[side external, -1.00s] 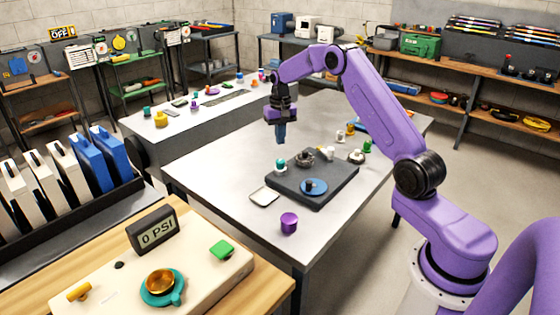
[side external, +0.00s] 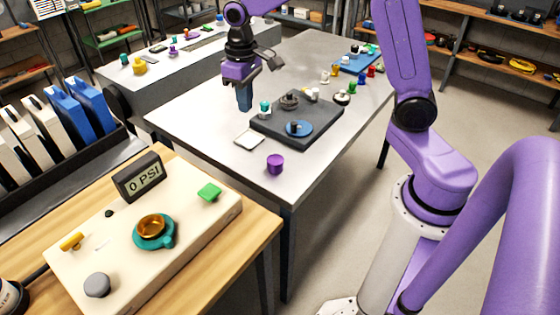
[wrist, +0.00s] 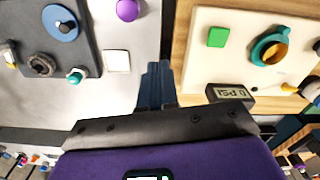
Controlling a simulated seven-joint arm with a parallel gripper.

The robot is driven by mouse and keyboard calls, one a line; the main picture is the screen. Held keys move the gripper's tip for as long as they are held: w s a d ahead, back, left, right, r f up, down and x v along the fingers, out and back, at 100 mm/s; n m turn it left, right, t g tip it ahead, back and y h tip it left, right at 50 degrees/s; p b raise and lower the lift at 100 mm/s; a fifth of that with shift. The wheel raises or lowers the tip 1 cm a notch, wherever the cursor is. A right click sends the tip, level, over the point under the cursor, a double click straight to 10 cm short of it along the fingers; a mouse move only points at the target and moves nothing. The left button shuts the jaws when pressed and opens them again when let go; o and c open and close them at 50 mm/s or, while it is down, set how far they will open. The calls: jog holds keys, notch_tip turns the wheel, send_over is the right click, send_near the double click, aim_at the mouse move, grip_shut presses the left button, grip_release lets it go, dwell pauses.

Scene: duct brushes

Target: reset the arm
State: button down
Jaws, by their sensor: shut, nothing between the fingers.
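My gripper (side external: 244,106) hangs in the air with its blue fingers pointing down, by the left side of a dark board (side external: 318,132) on the grey table (side external: 205,105). The fingers are together with nothing between them. In the wrist view the closed fingertips (wrist: 155,68) show over the gap between the grey table and the wooden bench. My purple arm runs from its base at lower right, and its upper part leaves the top of the side view.
The dark board holds a blue disc (side external: 299,129), a teal knob (side external: 264,109) and other parts. A white square tray (side external: 249,141) and a purple cylinder (side external: 275,163) lie nearby. A cream panel (side external: 120,250) with a 0 PSI display (side external: 139,177) is on the wooden bench (side external: 250,245).

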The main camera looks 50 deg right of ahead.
jog(key=s+a+r+n, duration=0.1)
jog(key=s+a+n, duration=0.1)
jog(key=s, duration=0.5)
jog(key=s+a+r+n, duration=0.1)
jog(key=s+a+n, duration=0.15)
jog(key=s, duration=0.45)
jog(key=s+d+f+n, duration=0.1)
jog(key=s+d+n, duration=0.1)
jog(key=s, duration=0.5)
jog(key=s+d+n, duration=0.1)
jog(key=s+n, duration=0.2)
jog(key=s, duration=0.4)
jog(key=shift+s+d+f, duration=0.25)
jog(key=shift+d+f, duration=0.1)
jog(key=shift+n, duration=0.25)
